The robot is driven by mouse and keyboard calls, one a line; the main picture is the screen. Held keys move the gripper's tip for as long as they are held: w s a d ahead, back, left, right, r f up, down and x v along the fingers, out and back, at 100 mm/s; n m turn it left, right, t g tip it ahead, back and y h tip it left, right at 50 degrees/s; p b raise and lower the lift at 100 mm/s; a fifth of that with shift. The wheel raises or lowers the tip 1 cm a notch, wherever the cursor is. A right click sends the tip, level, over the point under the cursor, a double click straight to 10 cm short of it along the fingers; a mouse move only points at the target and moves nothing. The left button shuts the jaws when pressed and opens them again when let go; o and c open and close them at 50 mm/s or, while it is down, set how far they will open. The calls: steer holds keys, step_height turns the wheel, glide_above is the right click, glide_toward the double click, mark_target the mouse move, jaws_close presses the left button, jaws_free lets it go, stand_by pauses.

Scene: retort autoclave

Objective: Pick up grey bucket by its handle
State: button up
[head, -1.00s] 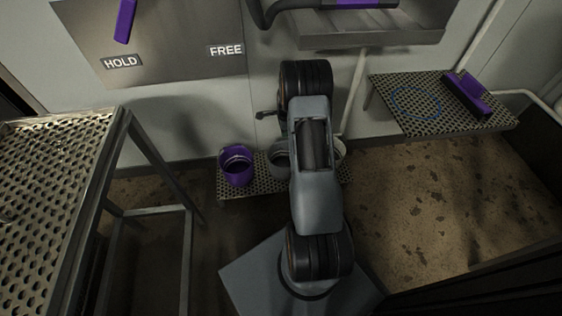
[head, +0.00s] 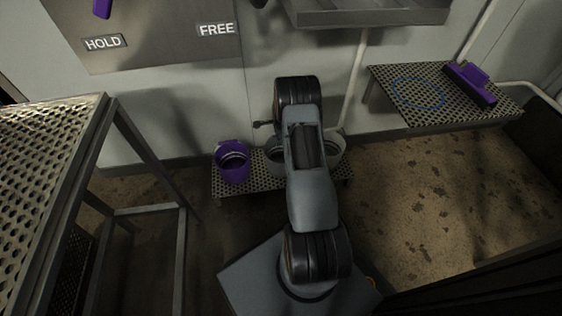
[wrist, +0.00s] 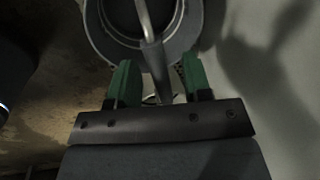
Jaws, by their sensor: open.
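The grey bucket (head: 276,158) stands on a low perforated shelf (head: 250,187), partly hidden behind my arm in the head view. In the wrist view the grey bucket (wrist: 105,38) fills the top middle, with its round opening facing the camera. Its grey handle (wrist: 152,55) runs down from the opening into the space between my green fingers. My gripper (wrist: 158,78) is open, one finger on each side of the handle. I cannot tell whether either finger touches it. In the head view my gripper is hidden by the arm.
A purple bucket (head: 233,163) stands left of the grey one, and a pale bucket (head: 334,150) stands to the right, partly hidden. A wall (head: 190,110) rises behind the shelf. A perforated table (head: 50,150) is at left. A raised shelf (head: 400,112) holds a purple object (head: 470,84).

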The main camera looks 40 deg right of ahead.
steer(key=shift+f, duration=0.2)
jaws_close()
stand_by(0.3)
